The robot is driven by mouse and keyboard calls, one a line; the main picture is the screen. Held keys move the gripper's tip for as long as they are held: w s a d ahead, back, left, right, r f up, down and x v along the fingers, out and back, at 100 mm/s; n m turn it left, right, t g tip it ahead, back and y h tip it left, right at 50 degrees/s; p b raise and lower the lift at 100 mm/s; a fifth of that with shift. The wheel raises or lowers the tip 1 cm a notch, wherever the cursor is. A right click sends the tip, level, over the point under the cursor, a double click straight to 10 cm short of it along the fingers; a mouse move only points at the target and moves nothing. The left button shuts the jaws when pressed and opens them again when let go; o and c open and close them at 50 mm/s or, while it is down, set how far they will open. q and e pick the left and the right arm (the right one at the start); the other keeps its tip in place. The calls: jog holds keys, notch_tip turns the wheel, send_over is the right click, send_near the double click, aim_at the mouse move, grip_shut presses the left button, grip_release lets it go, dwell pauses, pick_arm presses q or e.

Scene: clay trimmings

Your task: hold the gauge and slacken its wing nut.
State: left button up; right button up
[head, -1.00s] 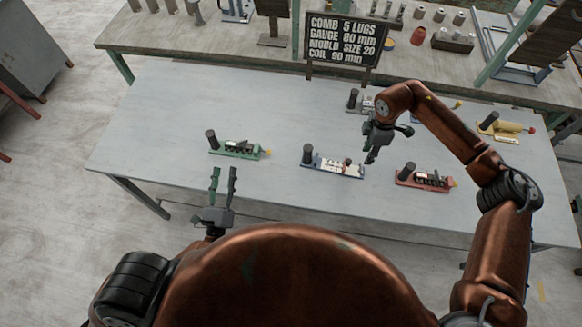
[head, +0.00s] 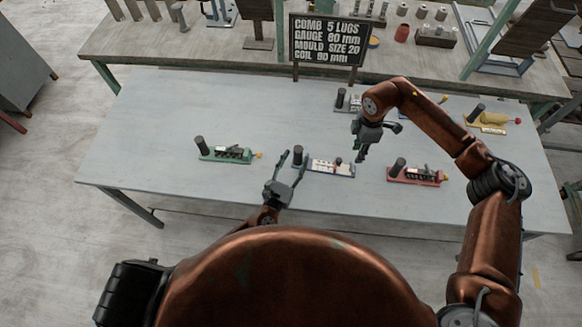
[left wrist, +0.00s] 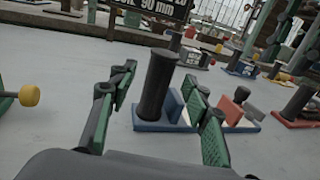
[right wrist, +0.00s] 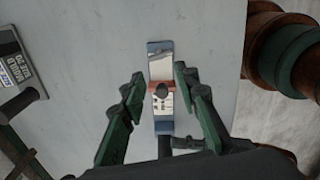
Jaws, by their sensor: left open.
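The gauge (head: 330,168) has a blue base, a white scale, a red slider with a dark wing nut (right wrist: 161,91), and an upright black post (left wrist: 158,85) at its left end. It lies on the grey table. My left gripper (head: 293,160) is open at the gauge's left end. In the left wrist view the post stands between its fingers, slightly beyond them; I see no contact. My right gripper (head: 362,156) is open, pointing down above the gauge's right part. In the right wrist view the slider and nut show between its fingers (right wrist: 158,78), apart from both.
A green tool (head: 228,154) lies left of the gauge, a red one (head: 415,175) right, and a yellow one (head: 490,122) back right. The table's left side is clear.

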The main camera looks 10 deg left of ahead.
aim_at(296, 157)
pick_arm(q)
jog(key=shift+x, duration=1.85)
jog(key=shift+c, duration=0.3)
grip_shut()
